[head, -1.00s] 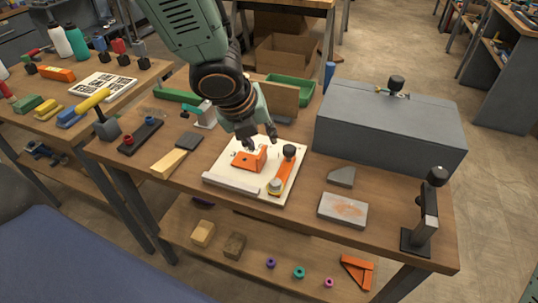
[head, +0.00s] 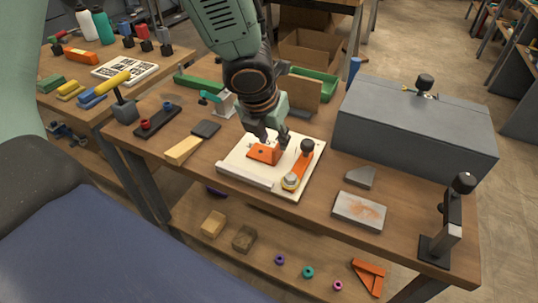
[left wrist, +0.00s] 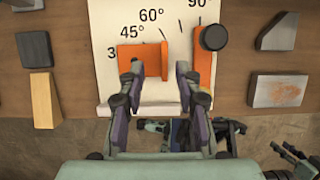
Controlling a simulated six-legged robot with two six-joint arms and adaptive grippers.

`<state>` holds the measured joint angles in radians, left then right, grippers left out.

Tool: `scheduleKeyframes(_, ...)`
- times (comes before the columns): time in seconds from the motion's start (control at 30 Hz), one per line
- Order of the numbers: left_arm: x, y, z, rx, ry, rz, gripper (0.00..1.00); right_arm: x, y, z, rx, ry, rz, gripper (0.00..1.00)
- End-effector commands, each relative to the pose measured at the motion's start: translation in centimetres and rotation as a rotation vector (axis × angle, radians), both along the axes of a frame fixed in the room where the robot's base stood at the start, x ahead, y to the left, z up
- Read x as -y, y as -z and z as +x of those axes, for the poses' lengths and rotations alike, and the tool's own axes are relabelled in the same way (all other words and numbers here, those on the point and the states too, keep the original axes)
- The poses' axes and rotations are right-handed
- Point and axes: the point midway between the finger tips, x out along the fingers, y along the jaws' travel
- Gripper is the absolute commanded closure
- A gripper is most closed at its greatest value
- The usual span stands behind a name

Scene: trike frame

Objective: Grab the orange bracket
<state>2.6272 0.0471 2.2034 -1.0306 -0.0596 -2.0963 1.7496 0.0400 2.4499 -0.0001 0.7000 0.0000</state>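The orange bracket (head: 262,154) sits on a white board (head: 237,167) with printed angle marks, on the workbench. It also shows in the left wrist view (left wrist: 128,56), with its upright plate between my fingers. My left gripper (head: 273,138) is open and hangs just above the bracket. In the left wrist view my left gripper (left wrist: 160,70) has one finger over the bracket's flat part and the other to the right of its upright plate. I cannot tell whether either finger touches it.
An orange lever with a black knob (head: 306,147) stands on the board, close right of the bracket. A grey metal block (head: 359,211), a large grey box (head: 415,130) and a black stand (head: 435,249) are further right. An orange triangular piece (head: 368,277) lies on the lower shelf.

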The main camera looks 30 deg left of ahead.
Motion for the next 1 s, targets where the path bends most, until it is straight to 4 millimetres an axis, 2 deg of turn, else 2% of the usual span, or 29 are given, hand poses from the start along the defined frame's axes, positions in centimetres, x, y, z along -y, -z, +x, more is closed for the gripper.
scheduleKeyframes(0.33,0.3,4.1,1.8,0.0,0.001,0.0,0.66,0.0,2.8,0.0,0.0,0.0,0.0,0.6)
scheduleKeyframes(0.63,0.3,4.3,2.0,0.001,0.0,0.0,0.66,0.0,2.8,0.0,0.0,0.0,0.0,0.6)
scheduleKeyframes(1.0,0.3,4.3,2.0,0.0,0.0,0.0,0.97,0.0,2.8,0.0,0.0,0.0,0.0,0.6)
